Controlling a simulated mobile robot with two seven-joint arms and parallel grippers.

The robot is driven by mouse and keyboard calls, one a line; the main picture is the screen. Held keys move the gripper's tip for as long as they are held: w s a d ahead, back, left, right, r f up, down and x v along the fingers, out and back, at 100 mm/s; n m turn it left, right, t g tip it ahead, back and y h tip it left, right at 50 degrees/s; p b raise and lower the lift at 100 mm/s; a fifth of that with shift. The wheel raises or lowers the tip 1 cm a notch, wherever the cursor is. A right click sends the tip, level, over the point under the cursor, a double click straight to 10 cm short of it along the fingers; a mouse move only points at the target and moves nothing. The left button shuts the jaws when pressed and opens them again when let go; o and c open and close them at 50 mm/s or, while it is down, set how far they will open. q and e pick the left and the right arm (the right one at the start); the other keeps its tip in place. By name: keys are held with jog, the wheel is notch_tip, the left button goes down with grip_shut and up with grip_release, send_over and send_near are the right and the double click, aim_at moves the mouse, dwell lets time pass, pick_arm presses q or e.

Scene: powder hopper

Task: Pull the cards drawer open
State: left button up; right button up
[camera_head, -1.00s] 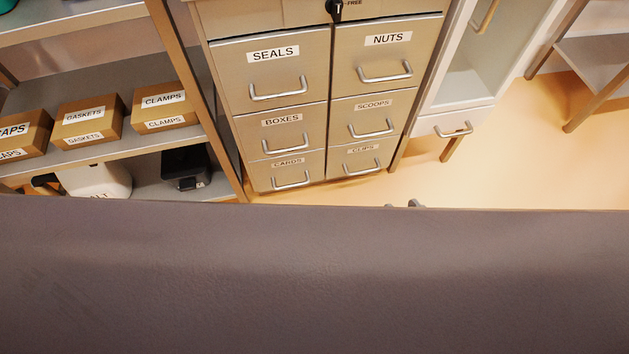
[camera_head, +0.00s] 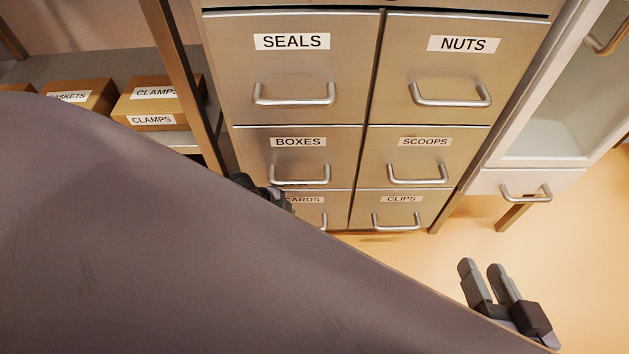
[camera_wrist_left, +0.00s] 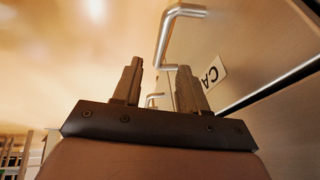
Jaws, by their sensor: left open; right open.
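The cards drawer (camera_head: 337,207) is at the bottom left of the metal cabinet, flush with its neighbours and shut. Its label is partly covered by my left gripper (camera_head: 285,196), and my own grey body hides much of its front and handle. In the left wrist view, the drawer's label (camera_wrist_left: 215,73) reads "CA" and its silver bar handle (camera_wrist_left: 170,36) stands just past the tips of my left gripper (camera_wrist_left: 159,67). The left fingers are apart; I cannot tell whether the bar lies between them. My right gripper (camera_head: 484,268) is open and empty over the floor at lower right.
Above the cards drawer are the boxes drawer (camera_head: 255,140) and seals drawer (camera_head: 290,65), with the clips drawer (camera_head: 400,212) to its right. A white cabinet (camera_head: 530,182) stands at right. A shelf with cartons (camera_head: 152,105) is at left. The floor at right is clear.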

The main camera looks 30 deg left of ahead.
pick_arm(q)
jog(key=shift+b+x, duration=2.3)
jog(key=shift+x, duration=1.35)
pick_arm(e)
jog(key=d, duration=0.1)
jog(key=n+t, duration=0.1)
jog(key=d, duration=0.1)
jog(key=shift+s+d+r+n+t+h, duration=0.1)
jog(key=shift+s+d+n+t+h, duration=0.2)
jog(key=shift+d+t+h, duration=0.1)
pick_arm(q)
grip_shut()
